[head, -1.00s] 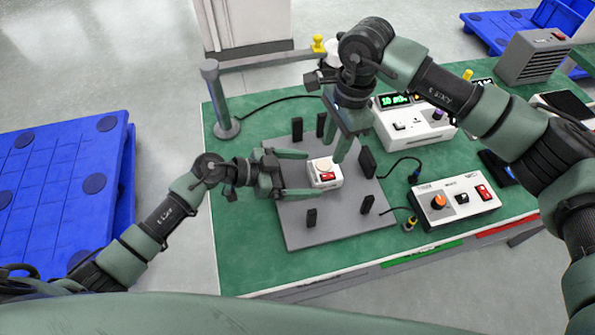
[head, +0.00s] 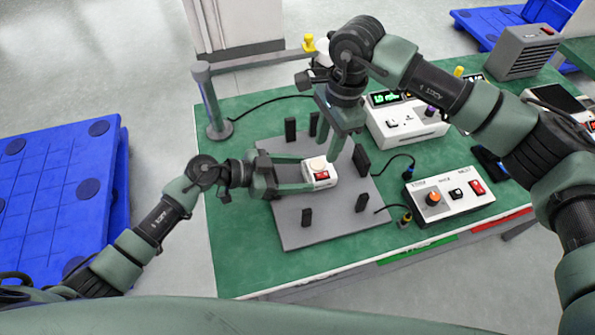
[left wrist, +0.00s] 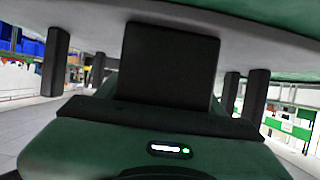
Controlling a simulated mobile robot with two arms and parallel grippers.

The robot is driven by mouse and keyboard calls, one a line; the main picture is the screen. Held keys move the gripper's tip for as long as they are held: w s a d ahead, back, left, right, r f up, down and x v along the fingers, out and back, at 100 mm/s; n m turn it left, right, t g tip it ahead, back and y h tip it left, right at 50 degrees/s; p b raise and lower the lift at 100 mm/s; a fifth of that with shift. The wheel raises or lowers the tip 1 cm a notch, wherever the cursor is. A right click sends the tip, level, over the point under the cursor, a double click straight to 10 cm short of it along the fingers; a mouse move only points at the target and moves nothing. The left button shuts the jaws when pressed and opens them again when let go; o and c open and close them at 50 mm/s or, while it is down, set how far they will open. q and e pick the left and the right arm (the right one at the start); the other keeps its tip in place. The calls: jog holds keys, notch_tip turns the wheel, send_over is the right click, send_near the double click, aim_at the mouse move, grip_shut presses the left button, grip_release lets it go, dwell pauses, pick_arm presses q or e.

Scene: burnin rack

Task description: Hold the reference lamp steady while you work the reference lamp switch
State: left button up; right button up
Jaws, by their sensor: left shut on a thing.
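The reference lamp (head: 331,179) is a small white box with a round cream top and a red switch (head: 322,175) on its front face. It stands upright on the grey plate in the head view. My left gripper (head: 309,174) reaches in from the left and is shut on the lamp, its fingers at the box's sides. My right gripper (head: 337,155) points down just behind and above the lamp; its finger gap is hard to see, and I cannot tell if it touches. The lamp is not recognisable in the left wrist view, where dark and green gripper parts fill the middle.
Several black posts (head: 362,160) stand on the grey plate (head: 330,231) around the lamp. A white control box (head: 449,200) with an orange knob lies to the right, and a meter box (head: 405,125) behind. Cables cross the green table. A grey pole (head: 209,95) stands at back left.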

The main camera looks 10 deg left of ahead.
jog(key=shift+c, duration=0.3)
jog(key=c, duration=0.5)
jog(key=shift+m, duration=0.3)
grip_shut()
jog(key=d+r+n, duration=0.1)
jog(key=n, duration=1)
jog(key=w+d+r+n+y, duration=0.1)
jog(key=r+n, duration=0.1)
jog(key=n, duration=1)
jog(key=d+r+n+y, duration=0.1)
jog(key=r+n, duration=0.1)
jog(key=n, duration=1)
jog(key=shift+w+g, duration=0.15)
jog(key=shift+g, duration=0.25)
